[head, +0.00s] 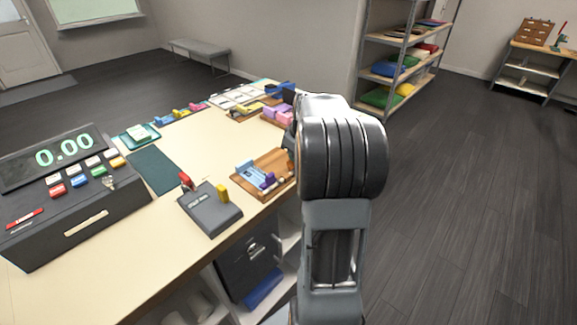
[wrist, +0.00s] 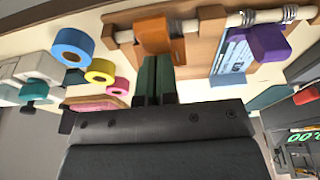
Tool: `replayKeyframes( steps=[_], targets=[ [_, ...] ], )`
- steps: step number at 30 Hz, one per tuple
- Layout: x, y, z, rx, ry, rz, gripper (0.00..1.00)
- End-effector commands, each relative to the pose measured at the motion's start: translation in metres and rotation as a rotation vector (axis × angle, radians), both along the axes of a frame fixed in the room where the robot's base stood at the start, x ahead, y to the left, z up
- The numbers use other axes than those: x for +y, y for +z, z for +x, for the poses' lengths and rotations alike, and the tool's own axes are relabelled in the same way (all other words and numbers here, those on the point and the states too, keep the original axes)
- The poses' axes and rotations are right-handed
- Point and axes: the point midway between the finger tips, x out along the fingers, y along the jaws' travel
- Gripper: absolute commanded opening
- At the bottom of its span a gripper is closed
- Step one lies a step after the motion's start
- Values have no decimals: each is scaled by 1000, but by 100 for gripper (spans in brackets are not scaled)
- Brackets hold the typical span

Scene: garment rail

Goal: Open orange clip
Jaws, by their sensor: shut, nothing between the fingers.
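The orange clip (wrist: 153,37) sits around a pale rod on a wooden board (wrist: 202,50) in the wrist view. My gripper (wrist: 157,60) is shut, with its dark green fingertips together just at the lower edge of the orange clip. The fingers hold nothing, and I cannot tell whether they touch the clip. In the head view the board (head: 277,163) lies at the table's right edge, and my arm hides most of the gripper.
Blue (wrist: 72,46), yellow (wrist: 100,71) and pink (wrist: 122,86) rolls stand left of the board in the wrist view. In the head view, a grey switch box (head: 211,214) and a cash register (head: 70,190) stand on the table. Open floor lies to the right.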

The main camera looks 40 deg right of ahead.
Motion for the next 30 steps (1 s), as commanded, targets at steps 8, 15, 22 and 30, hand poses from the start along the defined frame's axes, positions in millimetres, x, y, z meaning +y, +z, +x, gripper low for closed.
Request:
replayKeyframes(
  steps=[8, 15, 22, 30],
  targets=[
    [1, -14, -11, 45, 3, 18, 0],
    [2, 2, -12, 45, 6, 19, 0],
    [4, 25, -12, 36, 10, 15, 0],
    [4, 50, -14, 31, 10, 13, 0]
  ],
)
